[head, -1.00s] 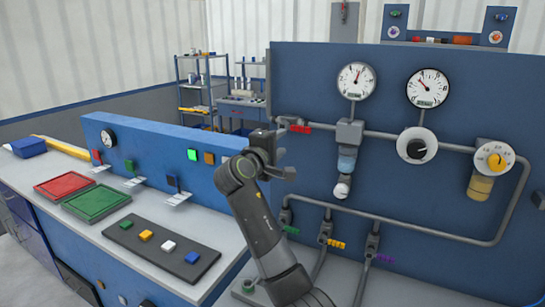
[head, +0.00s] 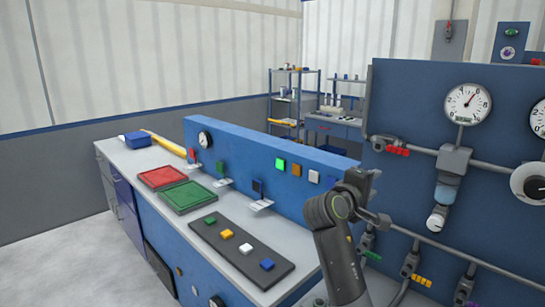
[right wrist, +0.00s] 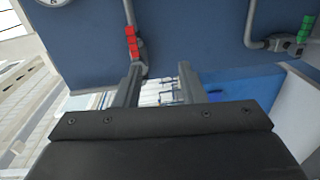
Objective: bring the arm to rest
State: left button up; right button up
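My right arm rises from the bottom of the head view, and its gripper (head: 368,200) is in the air in front of the blue pipe panel (head: 400,95), beside the right end of the bench. In the right wrist view its two fingers (right wrist: 156,85) stand apart with nothing between them. Behind the gap show the far shelves and part of the blue panel. The fingertips are small and partly hidden by the wrist in the head view. My left gripper is not in view.
A bench (head: 135,159) on the left carries a red tray (head: 162,178), a green tray (head: 188,196) and a dark strip (head: 275,273) with coloured blocks. The panel has a gauge (head: 467,104), pipes and a red-handled valve (head: 397,151). Grey floor (head: 60,240) lies open at left.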

jog(key=s+d+f+m+g+y, duration=0.25)
jog(key=s+f, duration=0.65)
jog(key=f, duration=0.6)
jog(key=s+d+f+m+g+y, duration=0.15)
jog(key=s+d+f+y, duration=0.25)
jog(key=s+f, duration=0.75)
jog(key=s+a+f+m+g+y, duration=0.2)
jog(key=s+f, duration=0.3)
jog(key=s, duration=0.7)
jog(key=s+a+f+m+g+y, duration=0.25)
jog(key=s+f, duration=0.25)
jog(key=s, duration=0.7)
notch_tip(320, 180, down, 26)
jog(key=d, duration=0.3)
jog(key=s+a+f+g+y, duration=0.1)
jog(key=s+f, duration=1.4)
jog(key=shift+a, duration=0.4)
jog(key=shift+g, duration=0.25)
